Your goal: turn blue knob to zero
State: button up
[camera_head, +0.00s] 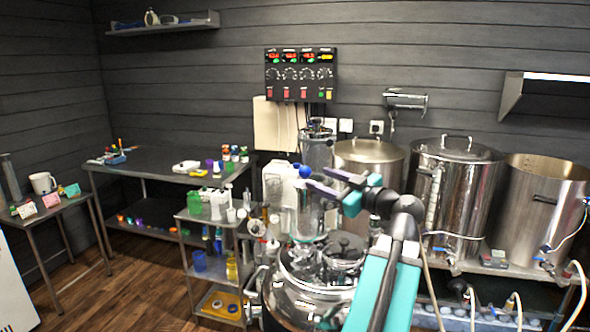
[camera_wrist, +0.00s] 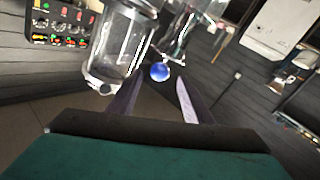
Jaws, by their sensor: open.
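The blue knob (camera_head: 305,171) is a small round ball on the glass vessel (camera_head: 309,205) above the steel kettle in the head view. In the wrist view the blue knob (camera_wrist: 160,72) shows just beyond my fingertips, near the middle of the picture, beside two clear glass cylinders. My gripper (camera_head: 328,182) is open and close to the knob in the head view. In the wrist view my gripper (camera_wrist: 155,92) has its two fingers apart, with the knob ahead of the gap. I cannot tell whether any finger touches it. No scale or zero mark can be made out.
A steel kettle (camera_head: 310,290) stands below the glass vessel. Large steel pots (camera_head: 455,190) stand to the right. A control panel (camera_head: 300,75) hangs on the wall behind. A small cart (camera_head: 210,245) with bottles stands to the left. The wooden floor (camera_head: 140,290) is clear at lower left.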

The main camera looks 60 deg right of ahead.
jog(key=p+x, duration=0.3)
jog(key=x, duration=0.8)
jog(key=shift+w, duration=0.3)
jog(key=shift+d, duration=0.15)
jog(key=shift+c, duration=0.5)
jog(key=c, duration=1)
jog(key=shift+o, duration=0.2)
